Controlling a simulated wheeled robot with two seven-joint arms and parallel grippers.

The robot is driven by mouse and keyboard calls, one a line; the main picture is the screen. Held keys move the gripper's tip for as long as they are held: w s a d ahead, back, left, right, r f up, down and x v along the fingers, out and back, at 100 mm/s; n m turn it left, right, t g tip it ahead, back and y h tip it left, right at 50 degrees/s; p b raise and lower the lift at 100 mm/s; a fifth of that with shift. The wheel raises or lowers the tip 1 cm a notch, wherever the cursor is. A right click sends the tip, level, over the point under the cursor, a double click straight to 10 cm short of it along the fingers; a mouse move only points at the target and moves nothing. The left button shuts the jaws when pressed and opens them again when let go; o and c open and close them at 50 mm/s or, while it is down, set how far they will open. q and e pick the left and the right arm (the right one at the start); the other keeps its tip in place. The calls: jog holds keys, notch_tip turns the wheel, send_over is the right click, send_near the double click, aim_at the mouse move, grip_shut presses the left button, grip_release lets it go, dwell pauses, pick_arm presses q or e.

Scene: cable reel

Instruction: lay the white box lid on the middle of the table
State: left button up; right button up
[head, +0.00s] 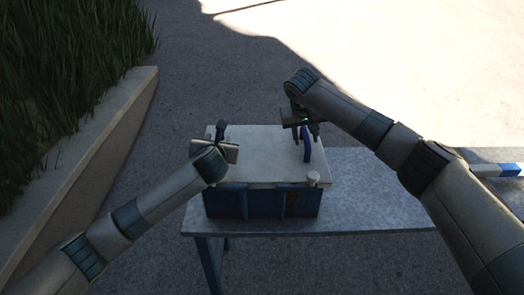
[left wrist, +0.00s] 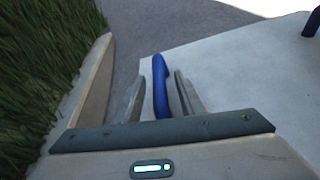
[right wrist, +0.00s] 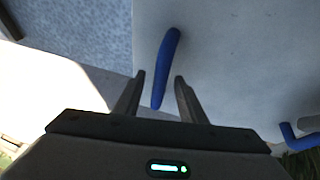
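The white box lid (head: 258,158) lies flat on top of a blue box (head: 262,204) at the left part of the table (head: 385,185). It has a blue handle near each side. My left gripper (head: 221,130) is over the lid's left side. In the left wrist view the left handle (left wrist: 160,86) stands between its open fingers, with gaps beside it. My right gripper (head: 304,134) is over the right side, by the right handle (head: 307,146). In the right wrist view that handle (right wrist: 167,62) reaches between the open fingers. The left handle is mostly hidden in the head view.
The table is bare to the right of the box. A blue and white object (head: 497,170) is at the far right. A low wall (head: 105,138) with tall grass runs along the left.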

pick_arm(q)
jog(key=shift+w+a+f, duration=0.1)
jog(key=shift+w+f, duration=0.1)
jog(key=shift+w, duration=0.35)
pick_arm(e)
jog(key=shift+w+d+f, duration=0.1)
jog(key=shift+w+f, duration=0.1)
jog(key=shift+f, duration=0.3)
pick_arm(q)
grip_shut()
pick_arm(e)
grip_shut()
dwell(0.4)
pick_arm(q)
jog(key=shift+r, duration=0.1)
pick_arm(e)
jog(key=shift+r, duration=0.1)
